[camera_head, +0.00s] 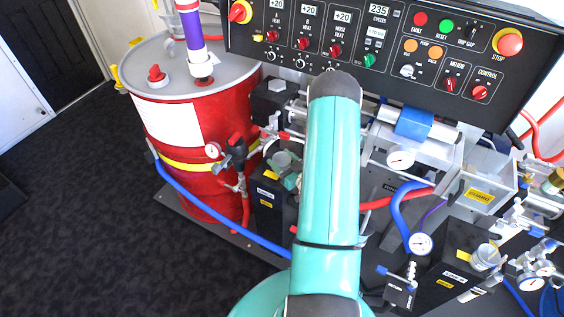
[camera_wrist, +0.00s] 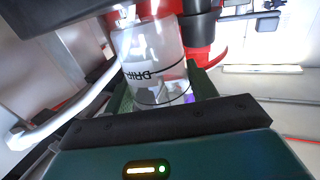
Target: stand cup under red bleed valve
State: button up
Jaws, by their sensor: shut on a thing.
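A translucent whitish cup (camera_wrist: 155,62) with dark lettering and a thin dark line around it fills the upper middle of the wrist view. My gripper (camera_wrist: 165,98) is shut on it, with dark green fingers beside it. A red part (camera_wrist: 200,50) with black cylindrical parts shows close behind the cup's top; I cannot tell whether the cup is directly beneath it. In the head view, a red-handled valve with a black body (camera_head: 236,152) stands in front of the red drum. My arm hides much of the middle there, and I cannot clearly make out the gripper.
A red drum (camera_head: 185,185) stands at left, with a blue hose (camera_head: 225,222) crossing its front. The black control panel (camera_head: 400,45) spans the top. Black pump blocks, gauges and hoses crowd the right. A white hose (camera_wrist: 75,108) runs beside the cup. Open dark floor lies at left.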

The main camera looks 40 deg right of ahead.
jog(key=shift+f, duration=0.5)
jog(key=o, duration=1)
jog(key=shift+f, duration=0.15)
jog(key=shift+s, duration=0.15)
jog(key=s, duration=1.1)
jog(key=shift+s+a, duration=0.25)
jog(key=shift+s, duration=0.1)
